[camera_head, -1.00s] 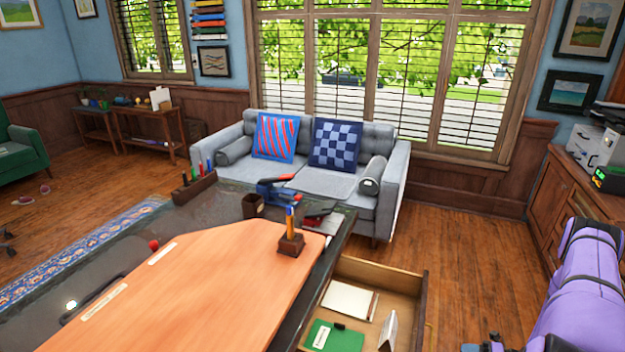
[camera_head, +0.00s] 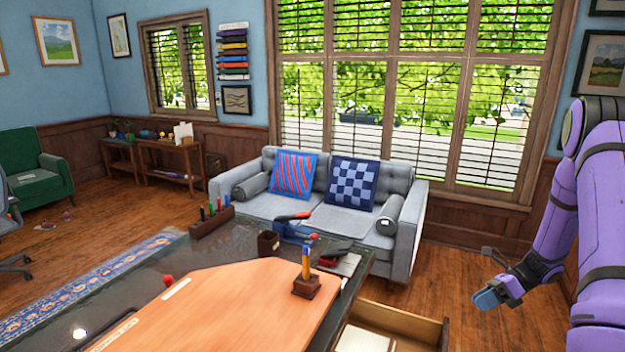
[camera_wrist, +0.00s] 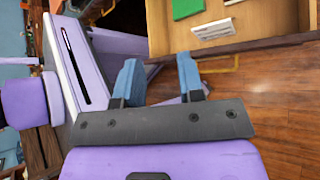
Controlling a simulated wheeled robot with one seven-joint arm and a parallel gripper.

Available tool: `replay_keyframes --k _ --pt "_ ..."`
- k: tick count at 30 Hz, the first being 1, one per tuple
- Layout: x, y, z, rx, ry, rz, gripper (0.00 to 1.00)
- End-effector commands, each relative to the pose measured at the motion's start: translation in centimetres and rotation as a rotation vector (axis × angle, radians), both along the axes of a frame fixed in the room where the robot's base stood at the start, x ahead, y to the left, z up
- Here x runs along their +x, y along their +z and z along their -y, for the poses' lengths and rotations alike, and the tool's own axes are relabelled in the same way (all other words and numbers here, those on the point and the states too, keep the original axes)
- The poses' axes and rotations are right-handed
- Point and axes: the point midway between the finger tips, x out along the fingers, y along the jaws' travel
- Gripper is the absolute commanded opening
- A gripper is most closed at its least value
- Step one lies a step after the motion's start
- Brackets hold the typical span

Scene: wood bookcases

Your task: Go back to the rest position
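My gripper (camera_wrist: 160,82) shows in the wrist view with its two blue fingers spread apart and nothing between them. In the head view my gripper (camera_head: 488,298) hangs at the lower right, at the end of my purple arm, to the right of the open drawer. Its fingers are too small to tell apart there. The open drawer (camera_head: 420,325) juts out from the desk at the bottom of the head view. In the wrist view the drawer (camera_wrist: 270,22) lies beyond the fingertips, with a green item (camera_wrist: 187,8) and a white card (camera_wrist: 212,29) in it.
The desk (camera_head: 225,300) fills the lower left of the head view, with a pen holder (camera_head: 305,286) and a stapler-like blue and red tool (camera_head: 294,228) on it. A grey sofa (camera_head: 270,206) stands behind it. Wooden floor (camera_head: 455,260) is clear right of the sofa.

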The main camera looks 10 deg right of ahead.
Motion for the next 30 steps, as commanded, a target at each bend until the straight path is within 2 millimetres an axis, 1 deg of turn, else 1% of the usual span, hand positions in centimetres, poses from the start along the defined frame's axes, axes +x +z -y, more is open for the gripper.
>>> replay_keyframes --k 1,3,8,12,14,15,21,26,30 --pt "0.4 2.0 -0.8 -0.033 0.051 0.039 0.35" --pt "0.7 4.3 -1.8 -0.076 0.123 0.091 0.35" --pt "0.8 9.3 -4.4 -0.170 0.287 0.208 0.35" --pt "0.5 13.5 -6.8 -0.251 0.434 0.313 0.35" --pt "0.2 15.2 -7.9 -0.285 0.498 0.358 0.35" --pt "0.0 16.3 -8.6 -0.307 0.540 0.388 0.35" --pt "-1.7 21.4 -12.1 -0.417 0.755 0.536 0.35" --pt "-3.6 25.0 -14.7 -0.502 0.929 0.653 0.35" --pt "-5.6 27.8 -16.9 -0.576 1.080 0.755 0.35"
